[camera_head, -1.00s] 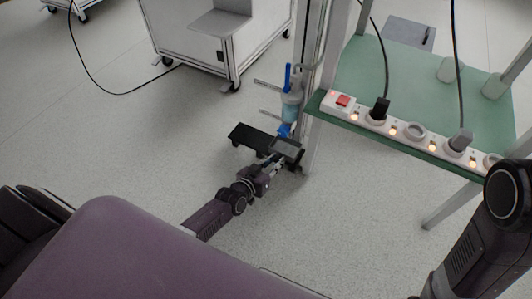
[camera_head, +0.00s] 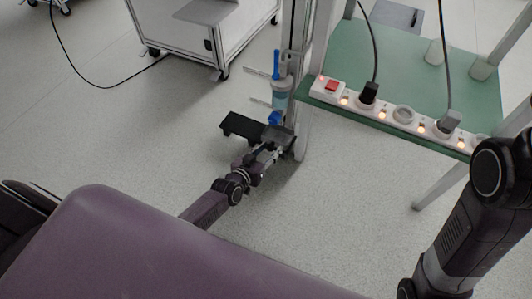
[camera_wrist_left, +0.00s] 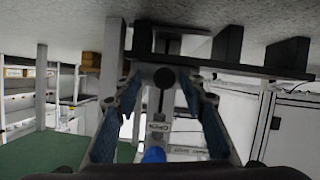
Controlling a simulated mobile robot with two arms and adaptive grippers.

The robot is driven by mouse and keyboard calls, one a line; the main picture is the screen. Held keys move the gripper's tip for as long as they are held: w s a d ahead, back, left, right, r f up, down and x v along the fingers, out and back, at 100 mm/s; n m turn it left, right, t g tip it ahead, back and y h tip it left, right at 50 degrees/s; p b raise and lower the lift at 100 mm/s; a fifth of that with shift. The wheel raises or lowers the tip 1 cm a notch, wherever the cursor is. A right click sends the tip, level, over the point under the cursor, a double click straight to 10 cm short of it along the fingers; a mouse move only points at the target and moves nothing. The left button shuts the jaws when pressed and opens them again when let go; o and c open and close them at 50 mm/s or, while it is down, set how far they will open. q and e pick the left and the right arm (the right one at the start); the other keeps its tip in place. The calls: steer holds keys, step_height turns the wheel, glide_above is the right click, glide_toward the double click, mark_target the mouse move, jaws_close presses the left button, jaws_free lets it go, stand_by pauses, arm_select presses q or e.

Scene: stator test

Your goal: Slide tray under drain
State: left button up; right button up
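The black tray (camera_head: 240,124) is low at the foot of the metal post, with short legs below it. A clear bottle with blue parts, seemingly the drain (camera_head: 281,93), hangs on the post just behind the tray's right end. My left gripper (camera_head: 273,146) is at the tray's near right side. In the left wrist view, the fingers (camera_wrist_left: 162,88) stand apart, with a round black knob between their tips. The tray (camera_wrist_left: 250,69) crosses beyond them, and a blue part of the drain (camera_wrist_left: 154,155) shows lower down. Contact cannot be told. My right gripper is out of view.
A green-topped table (camera_head: 365,55) with a power strip (camera_head: 403,114) stands to the right of the post. A white wheeled cabinet (camera_head: 190,45) is at the back left. A black cable lies on the floor. Open floor lies left of the tray.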

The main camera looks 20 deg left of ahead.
arm_select(q)
steer(key=v, duration=1.2)
steer(key=shift+w, duration=0.1)
